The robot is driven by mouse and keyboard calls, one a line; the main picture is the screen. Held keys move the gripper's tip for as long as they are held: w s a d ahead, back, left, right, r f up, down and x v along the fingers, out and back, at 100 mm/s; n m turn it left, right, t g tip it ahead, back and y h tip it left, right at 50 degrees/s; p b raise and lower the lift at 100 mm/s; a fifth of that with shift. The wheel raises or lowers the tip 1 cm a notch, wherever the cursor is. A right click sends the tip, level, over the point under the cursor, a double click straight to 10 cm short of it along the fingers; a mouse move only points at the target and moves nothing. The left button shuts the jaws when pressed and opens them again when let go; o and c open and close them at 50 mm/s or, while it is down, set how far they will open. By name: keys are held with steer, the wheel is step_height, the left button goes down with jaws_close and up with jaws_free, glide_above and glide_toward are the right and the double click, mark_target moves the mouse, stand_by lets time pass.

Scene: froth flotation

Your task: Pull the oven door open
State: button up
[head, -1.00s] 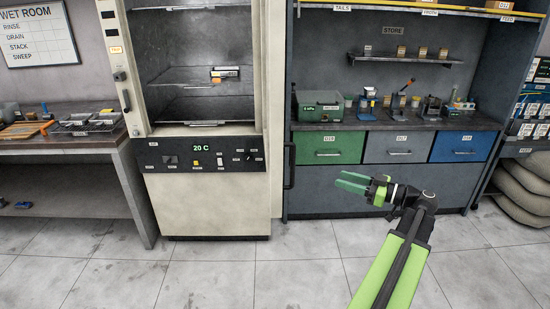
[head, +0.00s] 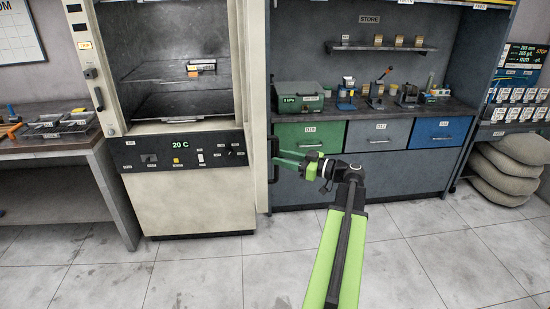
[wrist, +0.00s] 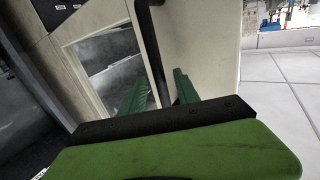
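The oven (head: 190,205) is a tall cream cabinet with a black control panel reading 20 C. Its shelved inside shows in the head view. The oven door (head: 258,90) stands open on the right side, seen almost edge-on. In the wrist view the door (wrist: 200,40) shows a cream face with a window. Its dark upright bar handle (wrist: 149,45) runs down between the green fingers of my gripper (wrist: 158,92). The fingers are apart, with gaps beside the bar. In the head view my gripper (head: 282,158) is at the handle (head: 275,180), which it partly hides.
A grey store cabinet (head: 400,175) with green, grey and blue drawers stands right of the door, instruments on its counter. A side table (head: 60,145) with trays stands left. Filled sacks (head: 510,175) lie far right. The tiled floor (head: 220,270) in front is clear.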

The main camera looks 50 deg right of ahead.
steer(key=shift+x, duration=1.25)
steer(key=shift+c, duration=0.2)
jaws_close()
stand_by(0.3)
